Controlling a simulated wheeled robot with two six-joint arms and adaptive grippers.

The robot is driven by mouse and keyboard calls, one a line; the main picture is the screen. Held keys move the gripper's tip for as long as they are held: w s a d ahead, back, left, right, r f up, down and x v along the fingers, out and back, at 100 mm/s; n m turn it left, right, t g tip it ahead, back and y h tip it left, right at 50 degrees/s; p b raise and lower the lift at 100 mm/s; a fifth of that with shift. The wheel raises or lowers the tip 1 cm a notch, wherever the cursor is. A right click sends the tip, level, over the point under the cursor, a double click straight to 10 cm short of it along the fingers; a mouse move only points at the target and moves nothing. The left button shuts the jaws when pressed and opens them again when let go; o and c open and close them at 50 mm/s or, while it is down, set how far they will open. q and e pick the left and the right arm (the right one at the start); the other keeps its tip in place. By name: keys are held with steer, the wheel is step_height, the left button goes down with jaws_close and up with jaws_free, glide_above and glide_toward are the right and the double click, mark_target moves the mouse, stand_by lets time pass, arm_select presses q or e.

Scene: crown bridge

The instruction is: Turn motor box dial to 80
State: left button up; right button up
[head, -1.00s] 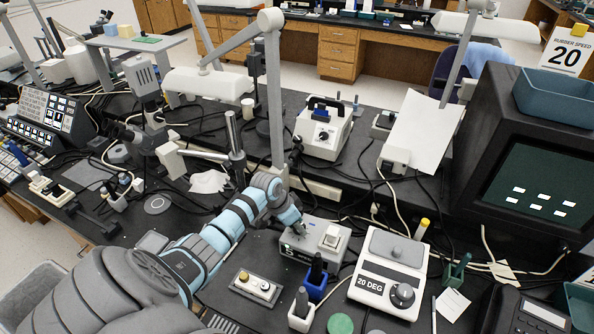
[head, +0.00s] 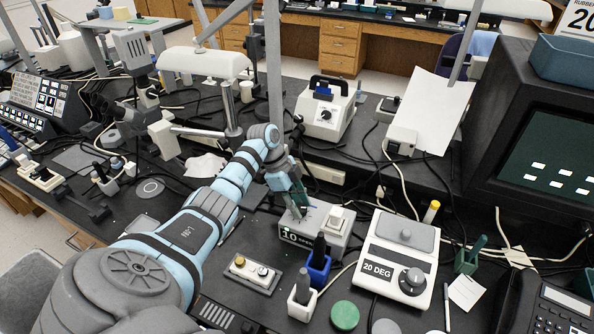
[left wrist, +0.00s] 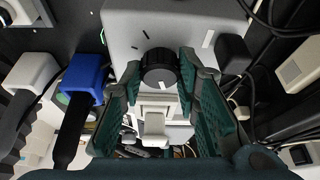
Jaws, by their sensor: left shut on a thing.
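The motor box (head: 322,239) is a grey box on the black bench, with a "10" label on its front and a pale switch on top. My left gripper (head: 297,208) reaches down onto the left part of its top and hides the dial in the head view. In the left wrist view, the black dial (left wrist: 158,70) stands on the box top (left wrist: 185,20) between the green-padded fingers of my left gripper (left wrist: 160,75), which is shut on it. The dial's white mark points toward the bottom of that picture. Black tick marks surround the dial. My right gripper is not in view.
A blue holder (head: 318,268) and a white holder (head: 302,300) stand in front of the box. A white "20 DEG" device (head: 395,258) is to its right, a small two-knob panel (head: 252,272) to its front left. Cables run behind.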

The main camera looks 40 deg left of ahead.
arm_select(q)
steer(key=shift+f+m+g+b, duration=0.1)
steer(key=shift+m+g+b, duration=0.2)
steer(key=shift+m+b, duration=0.4)
steer(key=o, duration=1.2)
steer(key=shift+w+d, duration=0.1)
steer(key=shift+c, duration=0.2)
steer(key=shift+r, duration=0.2)
steer(key=v, duration=0.7)
